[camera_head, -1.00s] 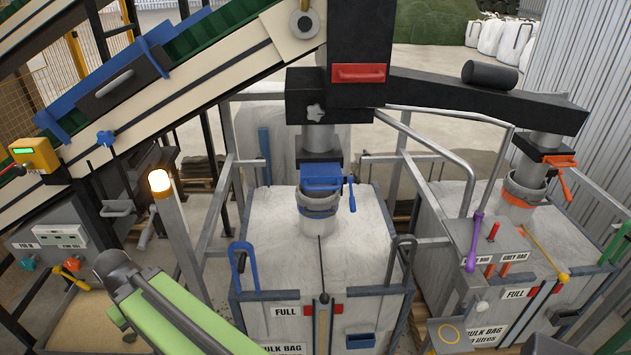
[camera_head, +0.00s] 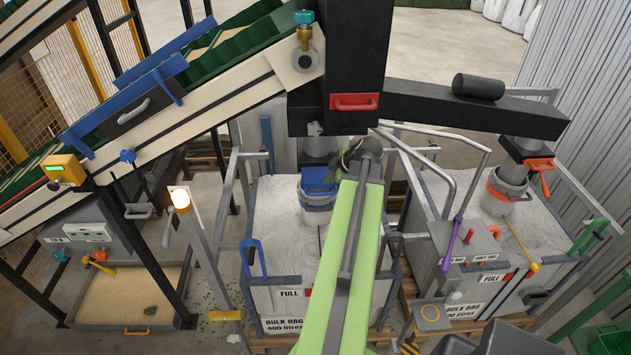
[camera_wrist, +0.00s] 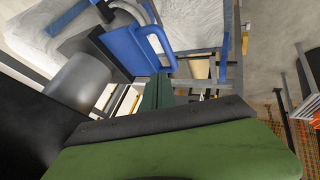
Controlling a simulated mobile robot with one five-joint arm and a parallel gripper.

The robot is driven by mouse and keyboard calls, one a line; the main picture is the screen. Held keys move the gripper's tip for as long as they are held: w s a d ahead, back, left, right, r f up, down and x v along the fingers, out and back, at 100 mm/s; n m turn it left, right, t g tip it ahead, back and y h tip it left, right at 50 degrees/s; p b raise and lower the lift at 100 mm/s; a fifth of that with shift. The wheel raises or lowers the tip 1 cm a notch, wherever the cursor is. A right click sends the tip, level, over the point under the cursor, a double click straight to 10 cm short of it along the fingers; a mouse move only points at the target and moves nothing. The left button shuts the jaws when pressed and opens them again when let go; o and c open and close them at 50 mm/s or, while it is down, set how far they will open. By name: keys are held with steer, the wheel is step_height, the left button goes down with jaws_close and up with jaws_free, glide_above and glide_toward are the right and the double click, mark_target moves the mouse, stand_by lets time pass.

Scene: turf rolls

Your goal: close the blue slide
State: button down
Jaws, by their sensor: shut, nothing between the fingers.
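The blue slide (camera_head: 318,188) is under the middle spout, above the white bulk bag (camera_head: 275,215). My arm partly covers it in the head view. In the wrist view the blue slide (camera_wrist: 135,50) is a flat plate with a looped handle, projecting from a dark housing beside a grey pipe (camera_wrist: 78,82). My gripper (camera_head: 335,172) is shut and empty, close to the slide's handle. In the wrist view its dark green fingers (camera_wrist: 157,92) point at the plate's edge near the handle. I cannot tell whether they touch. The blue lever by the spout is hidden.
A black chute (camera_head: 358,60) with a red handle (camera_head: 354,102) hangs just above. A second spout with an orange slide (camera_head: 538,163) stands at the right. Metal rails (camera_head: 440,165) and a lamp post (camera_head: 195,245) flank the middle bag. A conveyor (camera_head: 200,110) slopes at the left.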

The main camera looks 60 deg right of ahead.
mark_target(313, 187)
steer(key=b+x, duration=0.8)
steer(key=x, duration=0.2)
steer(key=shift+f, duration=0.1)
steer(key=shift+w+d, duration=0.25)
steer(key=shift+d, duration=0.05)
steer(key=w+d, duration=0.1)
steer(key=d, duration=0.1)
steer(key=w+d, duration=0.4)
steer(key=d, duration=0.1)
steer(key=shift+d, duration=0.1)
steer(key=shift+r, duration=0.2)
